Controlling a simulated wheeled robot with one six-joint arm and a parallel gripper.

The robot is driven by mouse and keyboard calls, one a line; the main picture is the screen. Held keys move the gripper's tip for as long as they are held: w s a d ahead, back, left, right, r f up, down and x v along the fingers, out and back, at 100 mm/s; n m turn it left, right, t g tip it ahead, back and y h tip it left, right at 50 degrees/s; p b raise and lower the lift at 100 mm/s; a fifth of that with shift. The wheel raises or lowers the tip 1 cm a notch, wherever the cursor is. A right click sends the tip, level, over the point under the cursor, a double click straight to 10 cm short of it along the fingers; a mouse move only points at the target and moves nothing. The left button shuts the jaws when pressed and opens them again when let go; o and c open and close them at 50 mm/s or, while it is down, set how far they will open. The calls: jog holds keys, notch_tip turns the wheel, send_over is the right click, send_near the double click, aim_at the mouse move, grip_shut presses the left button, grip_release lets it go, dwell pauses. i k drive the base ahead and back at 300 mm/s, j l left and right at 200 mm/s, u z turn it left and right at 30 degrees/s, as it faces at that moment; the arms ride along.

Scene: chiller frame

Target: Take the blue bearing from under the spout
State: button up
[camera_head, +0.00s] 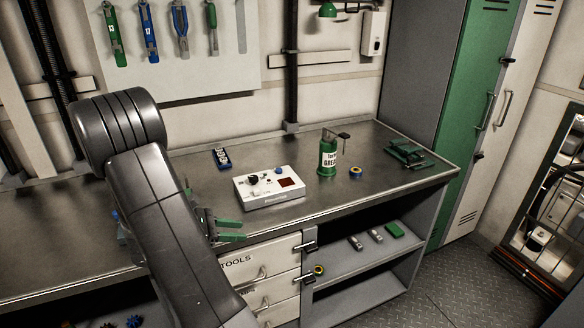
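The blue bearing (355,171) is a small blue ring with a yellowish middle. It lies on the metal workbench (330,197), just right of the green grease dispenser (327,158) and below its dark spout (343,136). My gripper (234,230) has green fingers and is at the bench's front edge, well to the left of the bearing and nearer to me. Its two fingers are apart with nothing visible between them. My dark arm hides part of the bench on the left.
A white control box (269,191) stands on the bench between my gripper and the dispenser. A green vise-like device (408,153) is right of the bearing. Drawers (262,265) and open shelves (365,255) are below. The bench before the bearing is clear.

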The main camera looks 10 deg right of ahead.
aim_at(356, 172)
jog(key=u, duration=0.45)
jog(key=l+u, duration=0.1)
jog(key=u, duration=0.35)
jog(key=l+u, duration=0.1)
jog(key=u, duration=0.8)
jog(key=k+l, duration=0.15)
jog(key=l, duration=0.35)
jog(key=k+l, duration=0.15)
jog(key=l, duration=0.35)
jog(key=k+l+u, duration=0.1)
jog(key=l, duration=0.45)
jog(key=k+l, duration=0.2)
jog(key=l, duration=0.3)
jog(key=k+l, duration=0.2)
jog(key=l, duration=0.3)
jog(key=k+l, duration=0.15)
jog(key=l, duration=0.35)
jog(key=k+l+u, duration=0.1)
jog(key=l, duration=0.4)
jog(key=k+l, duration=0.25)
jog(key=l, duration=0.2)
